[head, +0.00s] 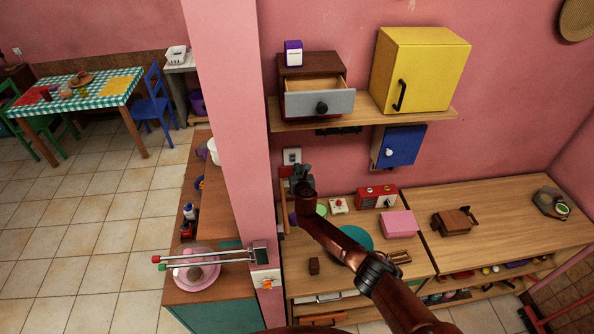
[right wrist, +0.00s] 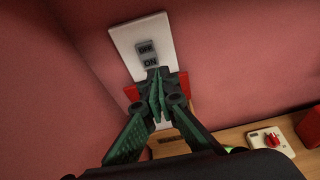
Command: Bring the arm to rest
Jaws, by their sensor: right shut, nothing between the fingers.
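My right arm (head: 372,272) reaches up from the bottom right in the head view. My right gripper (head: 300,171) is shut and empty, just below a white wall switch plate (head: 291,155). In the right wrist view the closed fingertips (right wrist: 156,80) lie over the lower part of the plate (right wrist: 126,42). The OFF and ON marks show above the tips. I cannot tell whether the tips touch the plate. My left gripper is not in view.
A shelf (head: 365,117) holds an open drawer box (head: 318,102) and a yellow cabinet (head: 424,68). A blue box (head: 405,144) hangs below it. The counter (head: 485,205) carries a red radio-like box (head: 376,197) and a pink block (head: 398,224). A pink pillar (head: 232,120) stands left of my arm.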

